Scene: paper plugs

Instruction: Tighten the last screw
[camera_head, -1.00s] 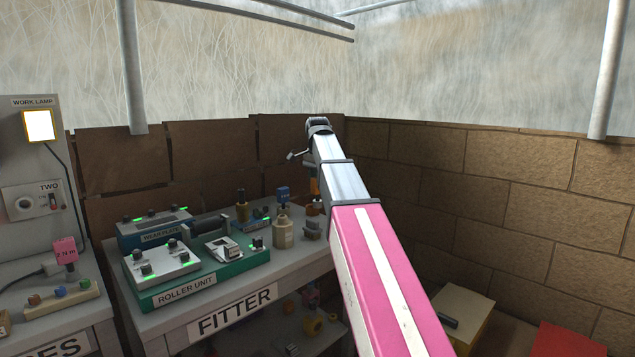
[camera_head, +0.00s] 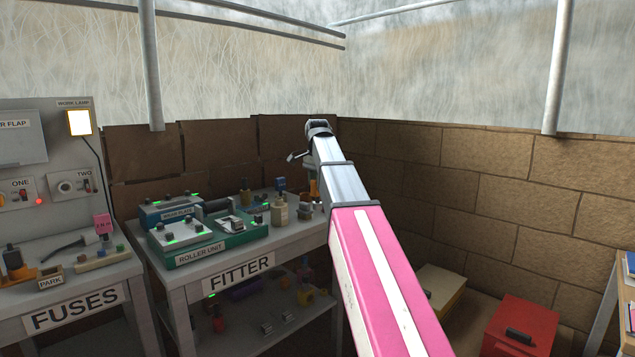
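The roller unit (camera_head: 215,254) is a green base on the FITTER bench, with a grey-white block (camera_head: 182,236) on its left. Several dark screws with green lights stand on that block. A blue unit (camera_head: 168,212) with green-lit screws sits behind it. I cannot tell which screw is the last one. A pink tool (camera_head: 102,222) stands on the FUSES bench at left. My pink and silver arm reaches up through the middle, and my gripper (camera_head: 300,156) is at its far end, right of and above the roller unit. Its fingers are too small and turned away to read.
The FITTER bench (camera_head: 310,232) carries several bottles and tools at its back right, with loose parts on its lower shelf. The FUSES bench (camera_head: 75,296) is at left. A red box (camera_head: 522,322) and a yellow box (camera_head: 440,287) stand on the floor at right. Brick walls close the corner.

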